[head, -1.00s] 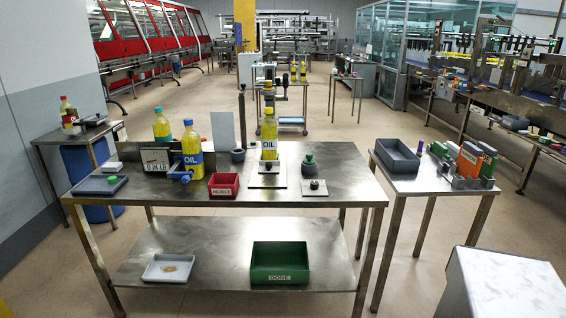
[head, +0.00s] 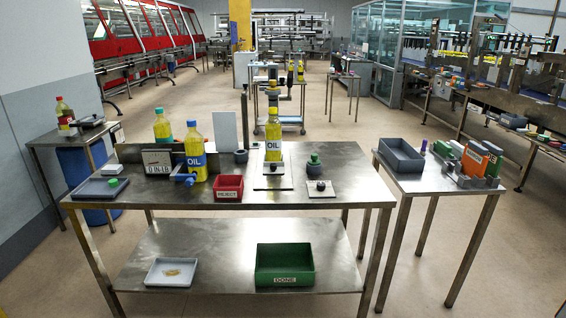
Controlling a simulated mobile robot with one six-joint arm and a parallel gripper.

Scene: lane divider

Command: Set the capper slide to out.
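The capper (head: 272,73) stands at the back middle of the steel table. A yellow bottle labelled OIL (head: 273,142) stands upright under it, in front of the post. Its base is on or close behind a light plate (head: 272,182) with a dark piece at its middle, which seems to be the slide. At this size I cannot tell whether the slide is in or out. A smaller plate with a black knob (head: 321,187) lies to its right. My gripper is not in view.
On the table (head: 215,192) are a red REJECT tray (head: 228,188), more oil bottles (head: 195,158), a grey tray (head: 100,189) and a green-topped item (head: 313,162). A green DONE bin (head: 285,266) sits on the lower shelf. A side table (head: 440,186) stands right, across a narrow gap.

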